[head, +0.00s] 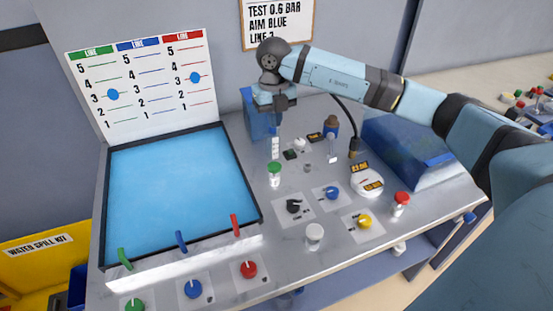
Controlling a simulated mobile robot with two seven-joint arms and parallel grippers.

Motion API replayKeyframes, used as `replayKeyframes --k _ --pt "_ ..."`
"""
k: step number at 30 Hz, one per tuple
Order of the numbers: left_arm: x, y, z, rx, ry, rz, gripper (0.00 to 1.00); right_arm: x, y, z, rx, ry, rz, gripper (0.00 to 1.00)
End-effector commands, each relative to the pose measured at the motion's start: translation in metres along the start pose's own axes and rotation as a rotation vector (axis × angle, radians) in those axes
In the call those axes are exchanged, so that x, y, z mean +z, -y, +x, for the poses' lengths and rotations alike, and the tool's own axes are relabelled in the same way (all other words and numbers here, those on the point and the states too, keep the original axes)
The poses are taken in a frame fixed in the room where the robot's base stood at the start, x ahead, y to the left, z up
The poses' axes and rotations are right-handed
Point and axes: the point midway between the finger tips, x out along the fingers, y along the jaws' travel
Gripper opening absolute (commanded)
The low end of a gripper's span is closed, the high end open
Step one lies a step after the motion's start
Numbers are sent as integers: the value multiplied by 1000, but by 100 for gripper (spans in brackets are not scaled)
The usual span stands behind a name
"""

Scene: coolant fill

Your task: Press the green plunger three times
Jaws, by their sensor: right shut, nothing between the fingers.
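The green plunger (274,169) is a short white cylinder with a green cap, standing upright on the grey bench right of the blue pool. My right gripper (275,152) points down directly above it, shut and empty. Its tip is very near the green cap; I cannot tell whether they touch. My right arm reaches in from the right side over the bench. My left gripper is not in view.
A red-capped cylinder (401,199) and a white one (314,235) stand nearer the front. Black (293,206), blue (332,193) and yellow (364,221) knobs lie between. A blue box (395,150) stands right. A chart board (142,85) stands behind the pool (175,190).

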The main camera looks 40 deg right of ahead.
Motion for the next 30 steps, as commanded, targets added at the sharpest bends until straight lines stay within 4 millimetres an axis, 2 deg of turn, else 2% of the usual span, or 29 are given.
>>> replayKeyframes --k 7,11,14,24,30 --pt "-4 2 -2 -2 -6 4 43 0 0 2 0 0 0 0" --pt "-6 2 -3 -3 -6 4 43 0 0 13 -1 -2 1 0" --pt "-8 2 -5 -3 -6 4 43 -1 0 29 0 -3 1 0" --pt "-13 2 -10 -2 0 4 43 -1 0 101 -1 -3 1 0" --pt "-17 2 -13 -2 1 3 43 0 0 129 -1 -1 0 0"
